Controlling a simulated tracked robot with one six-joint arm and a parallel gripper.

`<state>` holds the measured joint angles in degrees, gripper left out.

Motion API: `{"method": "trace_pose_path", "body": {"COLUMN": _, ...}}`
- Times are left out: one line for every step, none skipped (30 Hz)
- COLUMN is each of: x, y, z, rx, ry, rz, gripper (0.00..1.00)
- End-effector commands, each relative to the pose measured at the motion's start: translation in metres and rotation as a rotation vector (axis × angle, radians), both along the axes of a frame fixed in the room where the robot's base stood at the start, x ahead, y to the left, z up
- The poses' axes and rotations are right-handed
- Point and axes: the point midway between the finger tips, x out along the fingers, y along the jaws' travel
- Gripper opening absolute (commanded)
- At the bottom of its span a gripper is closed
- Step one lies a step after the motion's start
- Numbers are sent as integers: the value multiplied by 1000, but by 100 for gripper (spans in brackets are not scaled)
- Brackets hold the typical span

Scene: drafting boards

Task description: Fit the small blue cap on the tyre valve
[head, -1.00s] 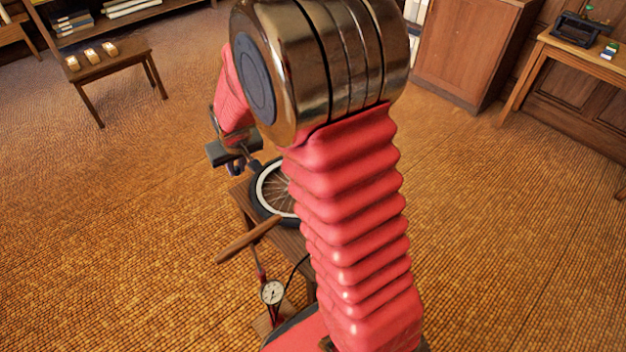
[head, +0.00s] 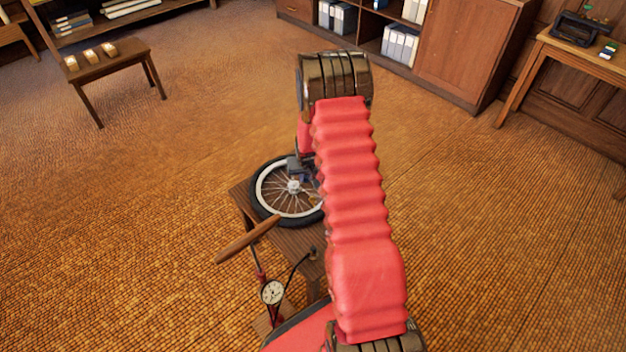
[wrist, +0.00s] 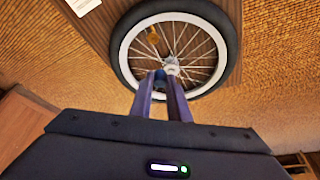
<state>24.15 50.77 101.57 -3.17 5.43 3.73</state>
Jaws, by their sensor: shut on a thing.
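My gripper (wrist: 160,76) is shut on the small blue cap (wrist: 160,80), which shows between the purple fingertips in the wrist view. The wheel (head: 262,209), with a black tyre and pale rim, lies flat on a wooden bench. It also shows in the wrist view (wrist: 122,62), with the fingertips over its spokes near the hub (wrist: 171,68). I cannot make out the tyre valve clearly. A small orange piece (wrist: 153,39) sits among the spokes.
A pump with a wooden handle (head: 248,239), a round gauge (head: 272,292) and a black hose stands beside the bench (head: 288,240). A white card (wrist: 84,5) lies near the tyre. A small table (head: 122,66) and cabinets (head: 462,52) stand farther back. Open floor lies around.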

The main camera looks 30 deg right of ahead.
Motion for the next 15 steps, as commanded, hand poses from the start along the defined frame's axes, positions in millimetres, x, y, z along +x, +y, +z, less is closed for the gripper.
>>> {"method": "trace_pose_path", "body": {"x": -3, "y": -9, "z": -10, "rx": 1, "ry": 1, "rz": -14, "gripper": 0}}
{"method": "trace_pose_path", "body": {"x": -4, "y": -12, "z": -14, "rx": 1, "ry": 1, "rz": -20, "gripper": 0}}
{"method": "trace_pose_path", "body": {"x": -6, "y": -16, "z": -18, "rx": 1, "ry": 1, "rz": -27, "gripper": 0}}
{"method": "trace_pose_path", "body": {"x": -7, "y": -19, "z": -21, "rx": 1, "ry": 1, "rz": -30, "gripper": 0}}
{"method": "trace_pose_path", "body": {"x": -7, "y": -20, "z": -23, "rx": 1, "ry": 1, "rz": -32, "gripper": 0}}
{"method": "trace_pose_path", "body": {"x": -8, "y": -21, "z": -24, "rx": 1, "ry": 0, "rz": -34, "gripper": 0}}
{"method": "trace_pose_path", "body": {"x": -8, "y": -22, "z": -25, "rx": 0, "ry": 0, "rz": -35, "gripper": 0}}
{"method": "trace_pose_path", "body": {"x": -8, "y": -22, "z": -25, "rx": 0, "ry": -1, "rz": -36, "gripper": 0}}
{"method": "trace_pose_path", "body": {"x": -8, "y": -22, "z": -25, "rx": 0, "ry": -1, "rz": -36, "gripper": 0}}
{"method": "trace_pose_path", "body": {"x": -8, "y": -22, "z": -25, "rx": 0, "ry": -1, "rz": -36, "gripper": 0}}
{"method": "trace_pose_path", "body": {"x": -8, "y": -22, "z": -25, "rx": 0, "ry": -1, "rz": -35, "gripper": 0}}
{"method": "trace_pose_path", "body": {"x": -8, "y": -22, "z": -25, "rx": 0, "ry": -1, "rz": -35, "gripper": 0}}
{"method": "trace_pose_path", "body": {"x": -8, "y": -22, "z": -25, "rx": 0, "ry": -1, "rz": -35, "gripper": 0}}
{"method": "trace_pose_path", "body": {"x": -8, "y": -22, "z": -25, "rx": 0, "ry": -1, "rz": -35, "gripper": 0}}
{"method": "trace_pose_path", "body": {"x": -8, "y": -22, "z": -25, "rx": 0, "ry": -1, "rz": -35, "gripper": 0}}
